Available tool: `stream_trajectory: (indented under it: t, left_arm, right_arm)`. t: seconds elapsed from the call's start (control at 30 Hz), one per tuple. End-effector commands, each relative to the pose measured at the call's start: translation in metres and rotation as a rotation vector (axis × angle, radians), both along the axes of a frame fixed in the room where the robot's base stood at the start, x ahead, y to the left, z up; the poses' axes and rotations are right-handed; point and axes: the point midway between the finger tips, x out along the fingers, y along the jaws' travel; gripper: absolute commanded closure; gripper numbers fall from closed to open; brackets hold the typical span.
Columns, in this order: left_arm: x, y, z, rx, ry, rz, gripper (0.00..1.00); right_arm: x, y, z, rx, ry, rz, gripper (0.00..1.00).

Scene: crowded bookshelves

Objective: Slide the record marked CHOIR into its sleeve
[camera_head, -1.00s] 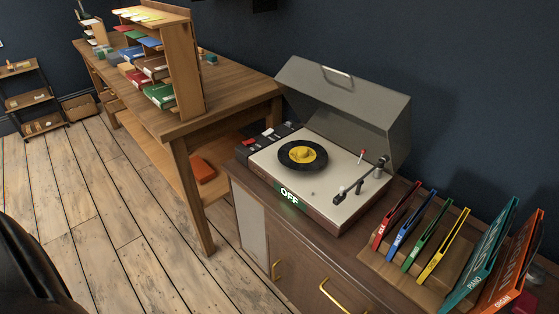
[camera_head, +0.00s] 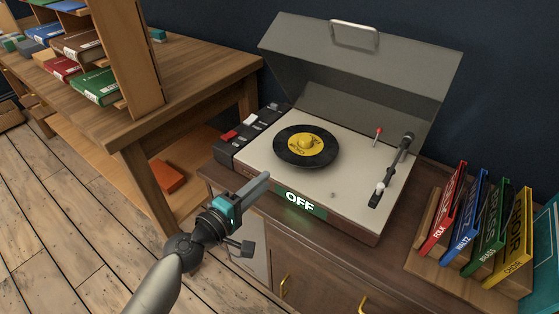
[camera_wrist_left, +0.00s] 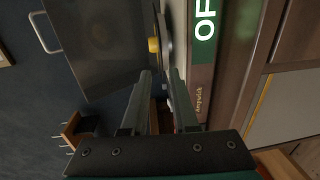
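A black record (camera_head: 286,157) with a yellow label lies flat on the turntable of the record player (camera_head: 258,158); a yellow centre piece stands on it. The label's lettering is too small to read surely. The yellow CHOIR sleeve (camera_head: 515,235) stands tilted at the right end of a wooden rack. My left gripper (camera_head: 258,188) is in front of the player's front left, apart from the record. In the left wrist view its two fingers (camera_wrist_left: 162,78) are apart with nothing between them. My right gripper is not in view.
The player's lid (camera_head: 360,70) is up; its sign (camera_head: 300,202) reads OFF. The tonearm (camera_head: 393,170) lies at the right, off the record. Red FOLK, blue WALTZ and green BRASS sleeves (camera_head: 486,230) share the rack (camera_head: 425,250). A wooden desk (camera_head: 190,85) stands at left.

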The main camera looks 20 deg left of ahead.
Motion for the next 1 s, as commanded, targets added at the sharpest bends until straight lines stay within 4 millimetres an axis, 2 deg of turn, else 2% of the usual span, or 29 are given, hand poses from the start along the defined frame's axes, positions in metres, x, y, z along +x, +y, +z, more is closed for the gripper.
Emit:
stream_trajectory:
  t: [0.3, 0.6, 0.8, 1.0]
  left_arm:
    - [0.042, -0.015, -0.004, 0.001, 0.001, 0.000, 0.72]
    - [0.076, -0.028, -0.010, 0.004, 0.001, 0.000, 0.72]
    - [0.086, -0.032, -0.011, 0.003, 0.002, -0.001, 0.72]
    - [0.087, -0.032, -0.010, 0.004, 0.002, 0.000, 0.72]
  right_arm:
    - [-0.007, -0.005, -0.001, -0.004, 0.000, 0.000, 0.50]
    - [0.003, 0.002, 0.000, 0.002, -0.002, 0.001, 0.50]
    - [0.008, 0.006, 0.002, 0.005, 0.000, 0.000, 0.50]
    - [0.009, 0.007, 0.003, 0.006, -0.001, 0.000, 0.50]
